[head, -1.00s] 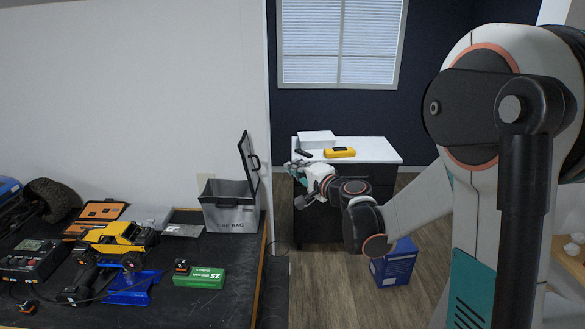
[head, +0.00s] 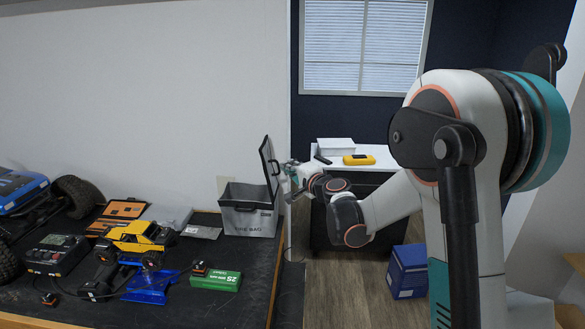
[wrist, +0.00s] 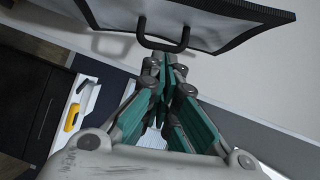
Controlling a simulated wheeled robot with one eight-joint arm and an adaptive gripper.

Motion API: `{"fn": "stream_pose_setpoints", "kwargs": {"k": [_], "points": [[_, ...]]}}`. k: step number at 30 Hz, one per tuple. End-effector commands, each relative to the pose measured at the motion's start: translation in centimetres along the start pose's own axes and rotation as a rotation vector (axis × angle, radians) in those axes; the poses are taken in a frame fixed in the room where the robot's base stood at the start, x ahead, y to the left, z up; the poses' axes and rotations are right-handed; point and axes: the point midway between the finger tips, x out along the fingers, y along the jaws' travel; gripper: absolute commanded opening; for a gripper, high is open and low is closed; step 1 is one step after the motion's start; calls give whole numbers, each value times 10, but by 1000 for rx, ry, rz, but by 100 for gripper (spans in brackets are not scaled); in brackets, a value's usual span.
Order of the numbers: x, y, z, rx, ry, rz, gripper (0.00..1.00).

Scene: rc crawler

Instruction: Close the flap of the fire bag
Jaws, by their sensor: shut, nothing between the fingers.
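The fire bag (head: 248,219) is a grey box-shaped bag at the back right corner of the black workbench, labelled FIRE BAG. Its flap (head: 269,168) stands up, tilted, with a black edge and handle, so the bag is open. My gripper (head: 287,172) is just right of the flap, at about its height. In the wrist view the pale flap (wrist: 205,22) hangs across the top with its black handle (wrist: 163,45). My gripper (wrist: 164,72) is shut and empty, its fingertips close below the handle. I cannot tell whether they touch.
The workbench (head: 190,312) holds a yellow toy truck (head: 137,237), a green box (head: 215,280) and a blue part (head: 150,287). Behind my arm, a white-topped cabinet (head: 380,152) carries a yellow meter (head: 358,160). A blue box (head: 407,270) stands on the floor.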

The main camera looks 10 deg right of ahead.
Motion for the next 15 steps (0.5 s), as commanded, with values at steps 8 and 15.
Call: {"fn": "stream_pose_setpoints", "kwargs": {"k": [8,15], "points": [[1,-2,1,-13,0,9,0],[3,-4,4,-49,0,33,0]]}}
